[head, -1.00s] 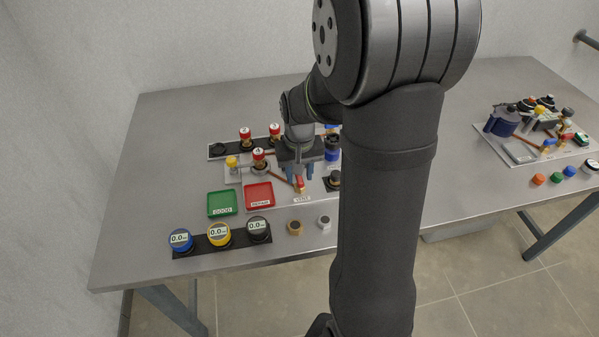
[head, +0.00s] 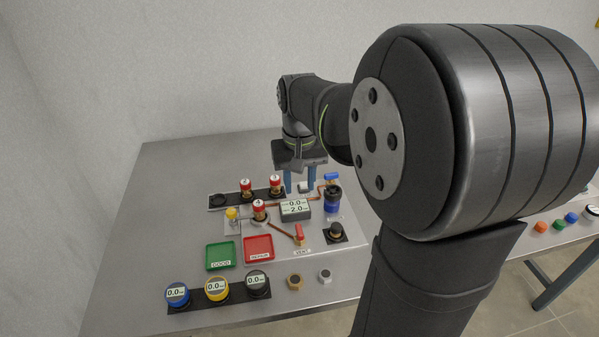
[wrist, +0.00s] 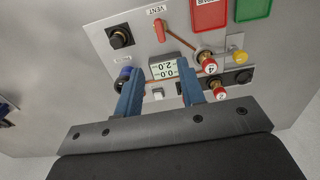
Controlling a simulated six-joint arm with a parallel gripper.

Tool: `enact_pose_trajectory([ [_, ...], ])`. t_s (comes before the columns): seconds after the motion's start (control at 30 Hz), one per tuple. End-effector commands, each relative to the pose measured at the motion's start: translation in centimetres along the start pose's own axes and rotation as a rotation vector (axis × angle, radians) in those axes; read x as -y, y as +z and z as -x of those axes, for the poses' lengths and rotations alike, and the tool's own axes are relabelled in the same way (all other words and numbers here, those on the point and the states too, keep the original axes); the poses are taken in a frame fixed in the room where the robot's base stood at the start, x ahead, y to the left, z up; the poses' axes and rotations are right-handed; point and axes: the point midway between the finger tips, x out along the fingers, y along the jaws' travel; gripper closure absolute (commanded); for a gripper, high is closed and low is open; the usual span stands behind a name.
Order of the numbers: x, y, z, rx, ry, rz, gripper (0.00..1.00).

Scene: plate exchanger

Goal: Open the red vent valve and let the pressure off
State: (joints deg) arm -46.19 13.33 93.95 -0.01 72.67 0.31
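The red vent valve handle (head: 299,234) stands on the panel above a "VENT" label (head: 302,251), at the end of a copper pipe. In the wrist view the handle (wrist: 159,30) lies at an angle to that pipe. In the wrist view the gripper (wrist: 158,92) is clear of the handle.
Green (head: 220,257) and red (head: 258,249) trays lie in front.

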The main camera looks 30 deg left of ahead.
Motion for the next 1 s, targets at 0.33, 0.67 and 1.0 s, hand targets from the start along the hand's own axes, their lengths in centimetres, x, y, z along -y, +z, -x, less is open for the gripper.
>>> enact_pose_trajectory([
  [0.33, 0.0, 0.0, 2.4, 0.001, 0.0, 0.0, 0.64],
  [0.67, 0.0, 0.0, 2.4, 0.001, 0.0, 0.0, 0.64],
  [1.0, 0.0, 0.0, 0.9, 0.004, 0.0, 0.0, 0.64],
])
